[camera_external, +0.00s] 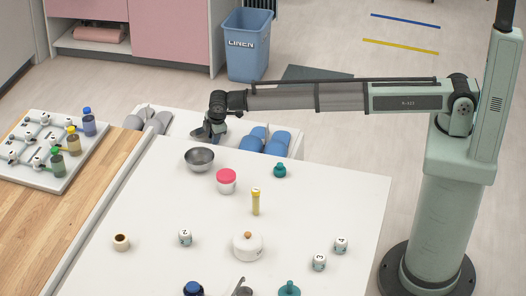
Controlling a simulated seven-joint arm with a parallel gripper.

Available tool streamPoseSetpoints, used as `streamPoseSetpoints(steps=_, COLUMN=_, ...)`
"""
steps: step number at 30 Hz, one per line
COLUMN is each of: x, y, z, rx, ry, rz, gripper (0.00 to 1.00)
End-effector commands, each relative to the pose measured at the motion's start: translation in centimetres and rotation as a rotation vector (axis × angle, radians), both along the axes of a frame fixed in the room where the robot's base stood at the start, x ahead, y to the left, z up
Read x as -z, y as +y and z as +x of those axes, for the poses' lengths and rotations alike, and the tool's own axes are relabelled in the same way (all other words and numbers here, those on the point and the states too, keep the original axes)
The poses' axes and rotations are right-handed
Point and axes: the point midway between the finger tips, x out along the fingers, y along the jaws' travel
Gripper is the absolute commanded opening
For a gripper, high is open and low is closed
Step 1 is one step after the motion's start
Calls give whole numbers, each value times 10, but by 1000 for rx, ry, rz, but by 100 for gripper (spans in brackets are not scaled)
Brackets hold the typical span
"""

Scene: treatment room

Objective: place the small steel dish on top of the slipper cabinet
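The small steel dish (200,164) is a round grey metal bowl. It sits upright near the back edge of the white table (340,205). The slipper cabinet (181,122) is the low white unit just behind that table, with grey slippers (152,120) at its left and blue slippers (265,141) at its right. My gripper (206,135) hangs at the end of the outstretched arm, just behind and above the dish, over the bare middle of the cabinet top. It looks apart from the dish. Its fingers are small and dark, so their opening is unclear.
A pink-lidded jar (226,182), a yellow-capped tube (255,203) and a teal knobbed item (280,170) stand near the dish. A white lidded pot (248,248) and small numbered jars are further forward. A wooden counter (50,235) with a bottle tray (40,172) lies left. A blue linen bin (248,55) stands behind.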

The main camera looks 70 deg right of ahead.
Motion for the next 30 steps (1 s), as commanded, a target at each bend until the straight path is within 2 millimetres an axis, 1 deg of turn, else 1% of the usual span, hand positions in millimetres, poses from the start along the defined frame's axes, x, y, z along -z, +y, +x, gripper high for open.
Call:
streamPoseSetpoints(steps=7, x=0, y=0, z=0, rx=0, ry=0, rz=0, gripper=28)
streamPoseSetpoints(steps=11, x=-6, y=1, z=-1, rx=0, ry=-1, rz=1, gripper=28)
streamPoseSetpoints(steps=16, x=-27, y=6, z=-6, rx=-1, ry=-2, rz=1, gripper=28)
streamPoseSetpoints(steps=24, x=-76, y=16, z=-17, rx=-1, ry=-2, rz=1, gripper=28)
streamPoseSetpoints(steps=30, x=-103, y=23, z=-23, rx=0, ry=-1, rz=0, gripper=28)
